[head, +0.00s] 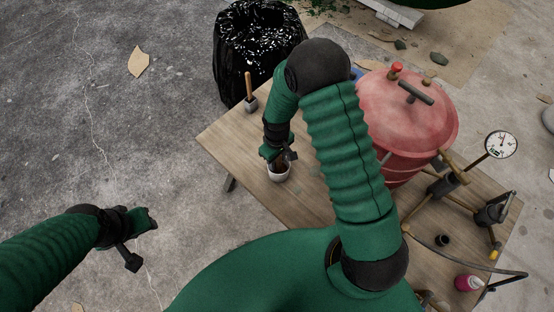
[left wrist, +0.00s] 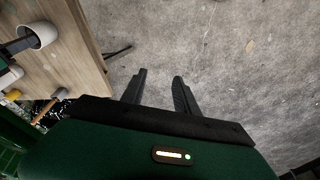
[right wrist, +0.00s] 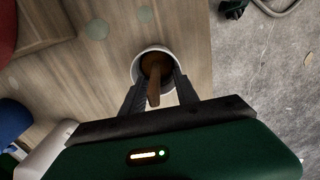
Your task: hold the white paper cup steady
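The white paper cup (head: 279,174) stands upright on the wooden table, near its front left edge. It also shows in the left wrist view (left wrist: 40,36) and the right wrist view (right wrist: 136,66). A brown stick (right wrist: 154,88) stands up out of it. My right gripper (head: 280,157) is at the cup's top. In the right wrist view its fingers are apart, on either side of the stick and overlapping the cup's rim; whether they touch the wall is hidden. My left gripper (left wrist: 160,75) is open and empty over the floor, left of the table.
On the wooden table (head: 228,141), a red lidded pot (head: 407,115) stands behind and right of the cup. A wooden-handled tool (head: 249,90) is at the back left. A gauge (head: 501,145) and a pink bottle (head: 467,283) are at right. A black bag-lined bin (head: 258,45) stands behind.

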